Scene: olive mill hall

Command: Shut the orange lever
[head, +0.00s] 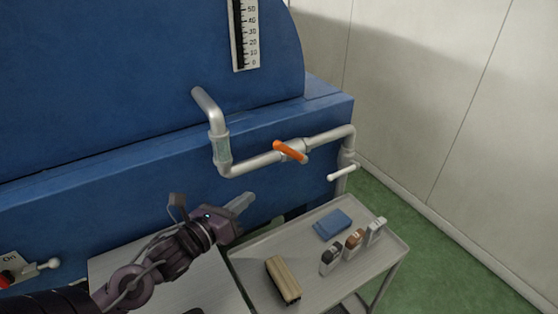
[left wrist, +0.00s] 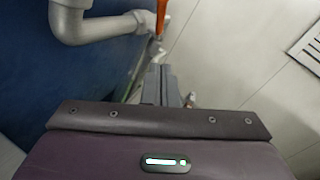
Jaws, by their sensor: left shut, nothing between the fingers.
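The orange lever (head: 290,151) sits on a valve in the grey pipe (head: 254,164) in front of the blue machine. It lies slanted across the pipe in the head view. Part of it also shows at the top of the left wrist view (left wrist: 161,16). My left gripper (head: 246,201) is shut and empty. It is below and to the left of the lever, apart from it. In the left wrist view its fingers (left wrist: 161,84) point up toward the lever. My right gripper is not in view.
A grey cart (head: 256,262) holds a blue cloth (head: 332,224), a tan block (head: 283,280) and several small bottles (head: 354,241). A white handle (head: 342,172) sticks out below the pipe's right end. A red knob (head: 4,281) is at far left.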

